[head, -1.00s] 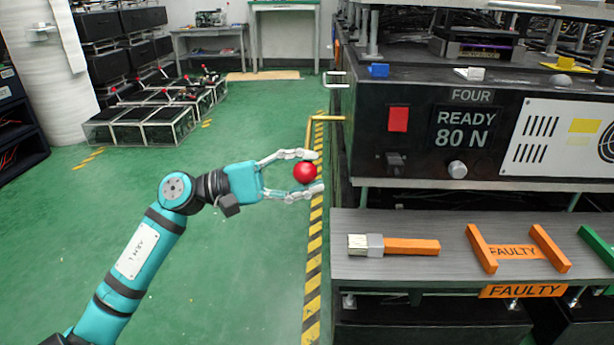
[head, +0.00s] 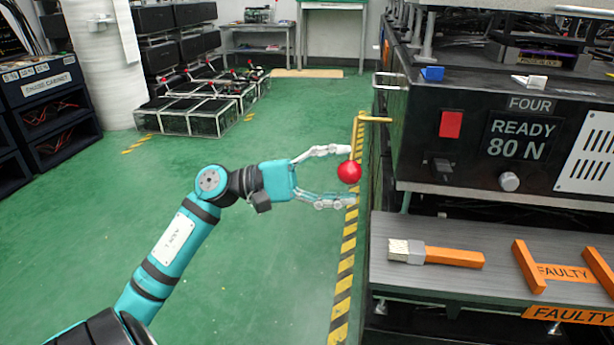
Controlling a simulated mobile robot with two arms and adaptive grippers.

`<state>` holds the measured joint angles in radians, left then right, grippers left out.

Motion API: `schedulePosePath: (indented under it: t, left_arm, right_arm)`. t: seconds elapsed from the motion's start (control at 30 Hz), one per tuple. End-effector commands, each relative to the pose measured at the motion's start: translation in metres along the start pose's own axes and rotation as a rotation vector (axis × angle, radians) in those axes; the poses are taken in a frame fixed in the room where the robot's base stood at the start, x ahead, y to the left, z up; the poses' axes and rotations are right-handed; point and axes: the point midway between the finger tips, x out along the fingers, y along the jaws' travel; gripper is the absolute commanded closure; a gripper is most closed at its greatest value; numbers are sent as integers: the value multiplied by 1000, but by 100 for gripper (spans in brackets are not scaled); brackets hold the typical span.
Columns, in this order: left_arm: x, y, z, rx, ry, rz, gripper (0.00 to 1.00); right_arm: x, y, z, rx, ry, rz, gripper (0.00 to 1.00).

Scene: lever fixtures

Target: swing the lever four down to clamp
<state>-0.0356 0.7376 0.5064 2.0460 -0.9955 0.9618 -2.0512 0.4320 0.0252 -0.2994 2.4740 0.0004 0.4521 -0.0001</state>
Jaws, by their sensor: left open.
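The lever of the unit labelled FOUR is a yellow rod (head: 375,119) that leaves the unit's left side, bends, and ends in a red ball knob (head: 349,172). The rod's lower stretch runs down the picture; I cannot tell its exact tilt. My left gripper (head: 352,176) is open, its fingers pointing right, one above and one below the ball. The ball lies at the fingertips, close to the upper finger and clear of the lower one. I cannot tell whether the upper finger touches it. My right gripper is not in view.
The black unit (head: 450,165) reads READY 80 N. Below it a grey shelf (head: 400,275) holds a brush (head: 440,254) and orange bars (head: 528,267) near FAULTY labels. Yellow-black floor tape (head: 345,285) runs along the bench.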

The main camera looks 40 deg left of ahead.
Motion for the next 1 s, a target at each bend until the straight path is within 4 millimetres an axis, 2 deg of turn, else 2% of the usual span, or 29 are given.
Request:
schedulePosePath:
  t: [0.3,0.5,0.67,1.0]
  left_arm:
    - [-68,0,-1,-4,5,3,38]
    - [-97,0,-1,-2,4,1,38]
    - [-105,-1,0,-1,3,0,38]
    - [-105,-1,0,-1,3,0,38]
  right_arm:
    - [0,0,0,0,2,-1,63]
    - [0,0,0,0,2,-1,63]
    - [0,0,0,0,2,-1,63]
    - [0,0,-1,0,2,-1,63]
